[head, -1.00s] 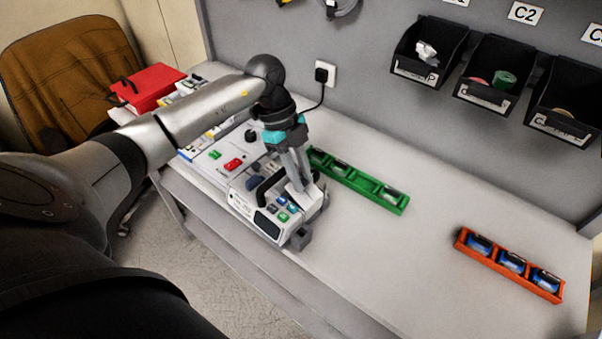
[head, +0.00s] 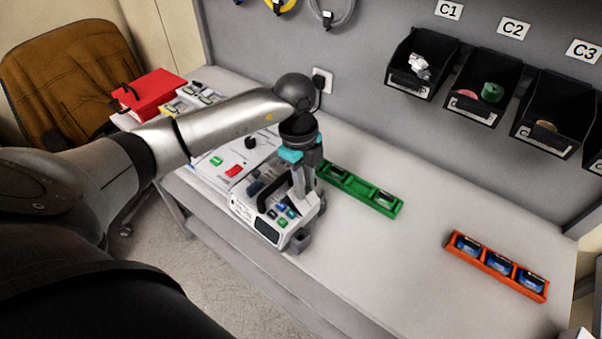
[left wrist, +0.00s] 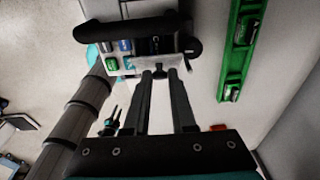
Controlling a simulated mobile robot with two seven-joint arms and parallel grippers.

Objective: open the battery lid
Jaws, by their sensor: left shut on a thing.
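The white infusion pump (head: 246,211) stands near the table's front edge, with a dark carry handle and coloured buttons. It also shows at the top of the left wrist view (left wrist: 131,72). My left gripper (head: 300,200) points down at the pump's right end, beside the handle. In the left wrist view, my left gripper (left wrist: 161,73) has its two fingers a little apart, shut on a small pale part at the pump's edge. This looks like the battery lid (left wrist: 160,61), though the fingertips partly hide it. I cannot tell how far it is open. My right gripper is not in view.
A green tray (head: 345,186) with dark batteries lies just right of the pump. An orange tray (head: 484,266) holds blue batteries farther right. Black bins (head: 417,79) hang on the wall. The table between the trays is clear.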

